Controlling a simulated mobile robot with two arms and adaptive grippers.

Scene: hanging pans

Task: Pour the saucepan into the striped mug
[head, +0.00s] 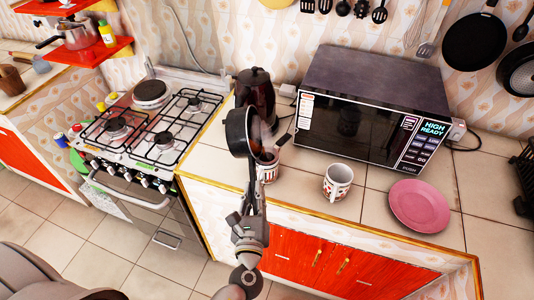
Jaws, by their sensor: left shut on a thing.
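A dark saucepan (238,132) is held up over the counter's left part, tipped on its side, with its handle pointing down toward the viewer. My left gripper (250,198) is shut on that handle. A white mug with red markings (269,173) stands just below and to the right of the pan, partly hidden by it and the handle. A second white mug with red markings (338,183) stands in the open farther right. My right gripper is not in view.
A dark kettle (255,88) stands behind the pan. A microwave (365,112) fills the back of the counter. A pink plate (419,206) lies at the right. A gas stove (150,125) is at the left. Tiles between the second mug and the front edge are clear.

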